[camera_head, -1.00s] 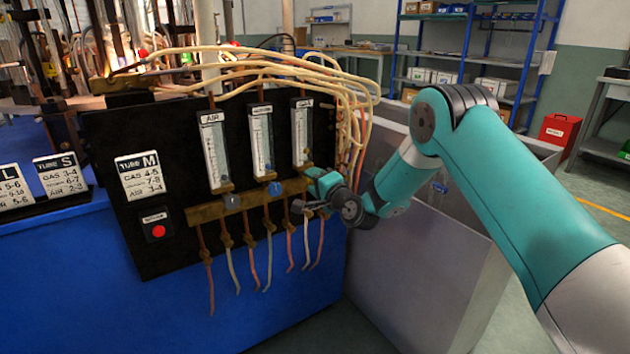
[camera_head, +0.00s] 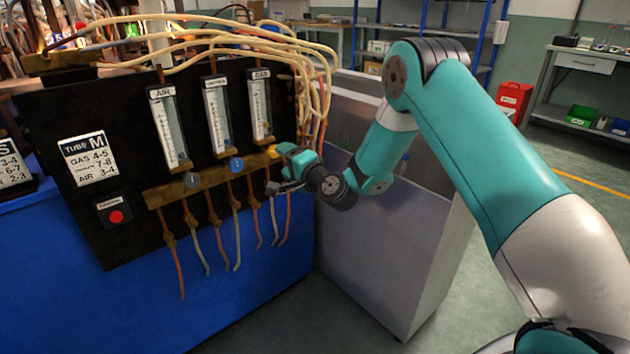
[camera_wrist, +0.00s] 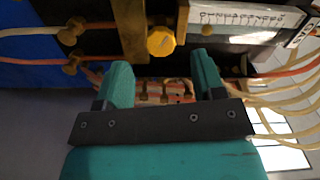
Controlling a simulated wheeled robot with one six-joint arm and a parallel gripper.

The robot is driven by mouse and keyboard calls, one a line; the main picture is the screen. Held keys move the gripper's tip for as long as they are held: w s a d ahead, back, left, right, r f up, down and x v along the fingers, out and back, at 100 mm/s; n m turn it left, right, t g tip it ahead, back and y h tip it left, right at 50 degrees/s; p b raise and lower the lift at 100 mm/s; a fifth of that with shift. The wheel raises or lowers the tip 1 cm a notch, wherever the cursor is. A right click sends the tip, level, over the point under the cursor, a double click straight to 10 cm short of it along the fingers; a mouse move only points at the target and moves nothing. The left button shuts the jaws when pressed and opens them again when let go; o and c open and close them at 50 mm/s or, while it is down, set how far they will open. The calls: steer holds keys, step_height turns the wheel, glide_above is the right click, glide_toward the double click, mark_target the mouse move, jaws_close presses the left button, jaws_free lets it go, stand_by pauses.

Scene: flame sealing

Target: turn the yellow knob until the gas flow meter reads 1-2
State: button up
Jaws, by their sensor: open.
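The yellow knob (camera_wrist: 161,41) is on the brass manifold (camera_wrist: 131,30) in the wrist view, just beyond and between my open fingertips, with a visible gap. It also shows in the head view (camera_head: 273,152), beside my gripper (camera_head: 277,168). In the wrist view my gripper (camera_wrist: 158,74) is open and empty. The gas flow meter (camera_head: 261,106) is the rightmost of three upright glass tubes, under the GAS label. In the wrist view the meter (camera_wrist: 245,19) lies sideways with its scale partly shown. Its reading is too small to tell.
A grey knob (camera_head: 191,180) and a blue knob (camera_head: 236,165) sit left of the yellow one. Pale hoses (camera_head: 310,75) loop at the panel's right edge. A red button (camera_head: 116,217) is at lower left. A grey cabinet (camera_head: 390,255) stands right of the panel.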

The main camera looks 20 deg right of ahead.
steer(key=b+v, duration=0.8)
steer(key=v, duration=0.4)
steer(key=shift+s+b, duration=0.35)
steer(key=shift+d, duration=0.1)
steer(key=s+a+r+n+g+y, duration=0.3)
steer(key=s+a+n+g+y, duration=0.3)
steer(key=s+a+n+g, duration=0.7)
steer(key=s+d+n+g+h+p, duration=0.1)
steer(key=s+d+n+g+h, duration=0.2)
steer(key=s, duration=0.6)
steer(key=s+n+g+h, duration=0.1)
steer(key=s+n+h, duration=0.3)
steer(key=s, duration=0.6)
step_height(320, 180, up, 31)
steer(key=p, duration=3.2)
steer(key=shift+w+r+m, duration=0.15)
steer(key=shift+r+m, duration=0.1)
steer(key=shift+m, duration=0.15)
